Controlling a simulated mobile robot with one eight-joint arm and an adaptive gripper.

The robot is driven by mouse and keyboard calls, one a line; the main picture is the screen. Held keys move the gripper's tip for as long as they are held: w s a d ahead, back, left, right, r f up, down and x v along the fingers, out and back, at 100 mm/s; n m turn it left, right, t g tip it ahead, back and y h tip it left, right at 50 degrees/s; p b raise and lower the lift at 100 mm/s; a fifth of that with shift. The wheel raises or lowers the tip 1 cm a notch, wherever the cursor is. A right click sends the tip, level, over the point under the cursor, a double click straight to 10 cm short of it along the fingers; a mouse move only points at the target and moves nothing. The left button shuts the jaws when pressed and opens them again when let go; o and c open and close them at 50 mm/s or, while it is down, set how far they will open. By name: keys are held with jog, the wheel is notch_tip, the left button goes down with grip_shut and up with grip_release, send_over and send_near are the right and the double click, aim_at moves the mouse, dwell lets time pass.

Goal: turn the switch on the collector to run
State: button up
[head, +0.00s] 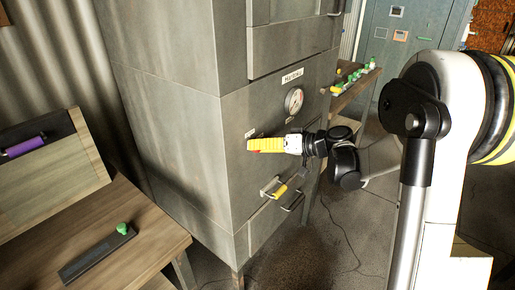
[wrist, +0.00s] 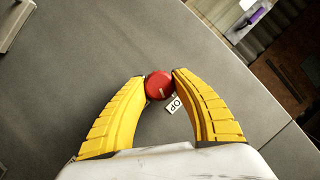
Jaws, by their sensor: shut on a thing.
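The collector (head: 190,150) is a tall grey metal cabinet in the middle of the head view. Its switch is a round red knob (wrist: 158,86) with a short white mark, seen in the wrist view. A white label (wrist: 176,104) beside the knob shows the letters "OP"; the rest is hidden by a finger. My gripper (wrist: 159,80) has yellow fingers, with one tip on each side of the knob, shut on it. In the head view my gripper (head: 256,147) reaches the cabinet front from the right and hides most of the knob.
A round gauge (head: 294,100) sits above my gripper on the cabinet. A yellow-gripped handle (head: 279,191) juts out below it. A wooden table (head: 140,225) stands at left, and a shelf (head: 347,97) with small items stands behind. A cable lies on the floor.

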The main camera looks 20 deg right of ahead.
jog(key=m+y+b, duration=0.1)
jog(key=m, duration=0.1)
jog(key=shift+f+m+g+y, duration=0.15)
jog(key=shift+m+g+y, duration=0.15)
jog(key=shift+m+y, duration=0.1)
jog(key=m+y+b, duration=0.1)
jog(key=m, duration=0.1)
jog(key=shift+m+b, duration=0.3)
jog(key=shift+m, duration=0.1)
jog(key=m+t+y+b, duration=0.1)
jog(key=m+y+b, duration=0.1)
jog(key=m, duration=0.3)
jog(key=shift+m+y+b, duration=0.3)
jog(key=shift+m, duration=0.1)
jog(key=o, duration=1.2)
jog(key=r+v, duration=0.1)
jog(key=v, duration=1.1)
jog(key=shift+f, duration=0.45)
